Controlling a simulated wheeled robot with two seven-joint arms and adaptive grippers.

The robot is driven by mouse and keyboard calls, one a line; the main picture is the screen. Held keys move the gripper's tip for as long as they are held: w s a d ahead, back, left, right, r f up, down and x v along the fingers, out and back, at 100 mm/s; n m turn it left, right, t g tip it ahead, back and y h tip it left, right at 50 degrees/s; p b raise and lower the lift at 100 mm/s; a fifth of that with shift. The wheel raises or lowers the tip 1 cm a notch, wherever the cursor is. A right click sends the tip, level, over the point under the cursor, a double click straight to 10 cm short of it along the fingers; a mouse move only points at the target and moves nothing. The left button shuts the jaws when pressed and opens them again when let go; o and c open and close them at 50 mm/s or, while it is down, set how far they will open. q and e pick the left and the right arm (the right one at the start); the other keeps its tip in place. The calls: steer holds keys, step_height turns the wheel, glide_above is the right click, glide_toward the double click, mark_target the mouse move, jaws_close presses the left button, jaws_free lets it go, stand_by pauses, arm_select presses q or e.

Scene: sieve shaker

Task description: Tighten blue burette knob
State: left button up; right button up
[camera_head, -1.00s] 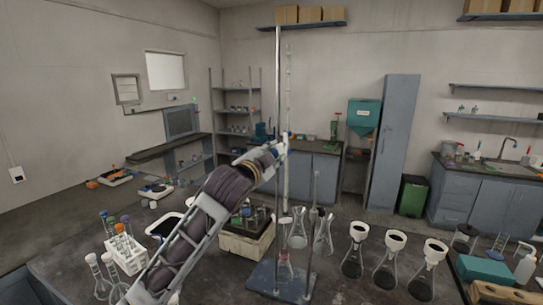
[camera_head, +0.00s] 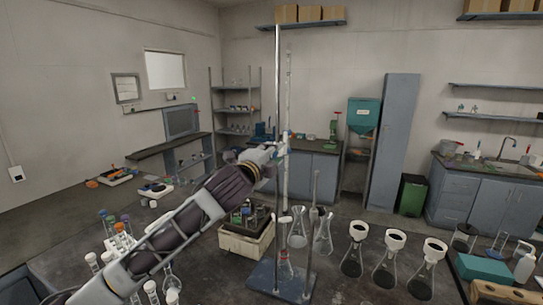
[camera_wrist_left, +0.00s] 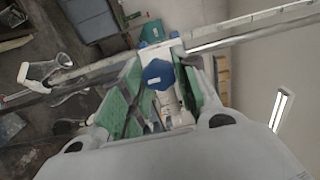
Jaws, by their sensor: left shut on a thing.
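The blue burette knob (camera_wrist_left: 157,75) is a faceted blue piece on the clamp, seen between the green finger pads in the left wrist view. My left gripper (camera_wrist_left: 160,84) is shut on it, with one pad on each side. In the head view my left gripper (camera_head: 277,150) is up at the clamp beside the metal stand rod (camera_head: 278,90). The burette (camera_head: 288,100) hangs upright just right of the rod. The stand base (camera_head: 278,282) is a blue-grey plate on the bench. In the head view the knob is too small to make out clearly.
Several flasks with dark-mouthed funnels (camera_head: 395,240) stand to the right. A test tube rack (camera_head: 122,240) sits partly behind my forearm.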

arm_select(q)
steer(key=shift+f, duration=0.1)
steer(key=o, duration=1)
steer(key=shift+s, duration=0.15)
steer(key=shift+v, duration=5.9)
